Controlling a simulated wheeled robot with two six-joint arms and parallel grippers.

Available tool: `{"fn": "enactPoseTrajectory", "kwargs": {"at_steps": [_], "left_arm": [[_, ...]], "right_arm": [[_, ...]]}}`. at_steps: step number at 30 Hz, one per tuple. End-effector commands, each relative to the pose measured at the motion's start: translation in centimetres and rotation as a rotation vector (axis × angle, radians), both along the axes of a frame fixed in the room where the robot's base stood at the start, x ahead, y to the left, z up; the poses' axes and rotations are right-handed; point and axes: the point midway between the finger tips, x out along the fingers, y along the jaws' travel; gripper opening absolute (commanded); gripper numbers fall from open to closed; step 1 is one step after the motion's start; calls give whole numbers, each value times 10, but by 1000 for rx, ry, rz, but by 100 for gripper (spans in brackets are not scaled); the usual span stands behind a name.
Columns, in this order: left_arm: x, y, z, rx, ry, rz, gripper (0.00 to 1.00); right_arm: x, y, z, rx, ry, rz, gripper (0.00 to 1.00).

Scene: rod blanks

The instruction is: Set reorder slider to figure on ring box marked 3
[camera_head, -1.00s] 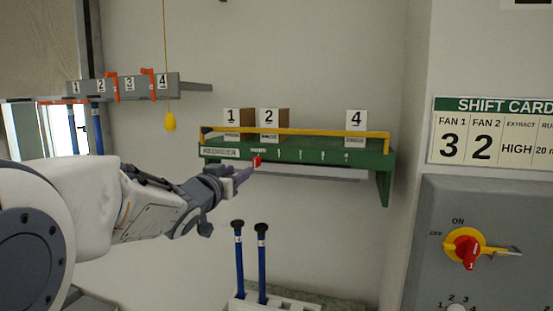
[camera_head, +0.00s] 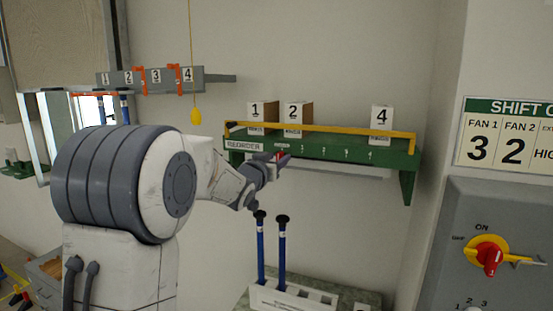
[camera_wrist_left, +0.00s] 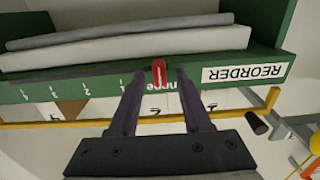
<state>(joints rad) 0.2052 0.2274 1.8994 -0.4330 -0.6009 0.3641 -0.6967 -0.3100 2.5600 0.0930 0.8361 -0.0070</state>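The red reorder slider (camera_head: 280,155) sits on the green front rail of the shelf (camera_head: 330,150), near the REORDER label. In the left wrist view, which is upside down, the slider (camera_wrist_left: 159,72) stands at a partly hidden word, beside the figures 1 to 4. My left gripper (camera_head: 284,159) is at the rail; in the wrist view its fingers (camera_wrist_left: 160,75) are apart, one on each side of the slider, with gaps showing. White-fronted boxes marked 1 (camera_head: 255,113), 2 (camera_head: 292,114) and 4 (camera_head: 381,119) stand on the shelf. No box marked 3 shows there. My right gripper is not in view.
A yellow bar (camera_head: 340,131) runs along the shelf front. Below stand blue rods with black knobs (camera_head: 282,240) in a white holder (camera_head: 290,298). A yellow pull (camera_head: 196,116) hangs at left. A grey switch panel (camera_head: 455,240) is at right.

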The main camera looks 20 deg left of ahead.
Motion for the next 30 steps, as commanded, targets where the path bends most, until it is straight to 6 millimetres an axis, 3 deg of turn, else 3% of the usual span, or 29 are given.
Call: {"fn": "enactPoseTrajectory", "kwargs": {"at_steps": [1, 3, 30], "left_arm": [[0, 0, 0, 0, 0, 0, 27], [0, 0, 0, 0, 0, 0, 0], [0, 0, 0, 0, 1, 0, 0]], "right_arm": [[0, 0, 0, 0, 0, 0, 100], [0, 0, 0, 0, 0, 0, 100], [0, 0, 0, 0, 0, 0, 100]]}}
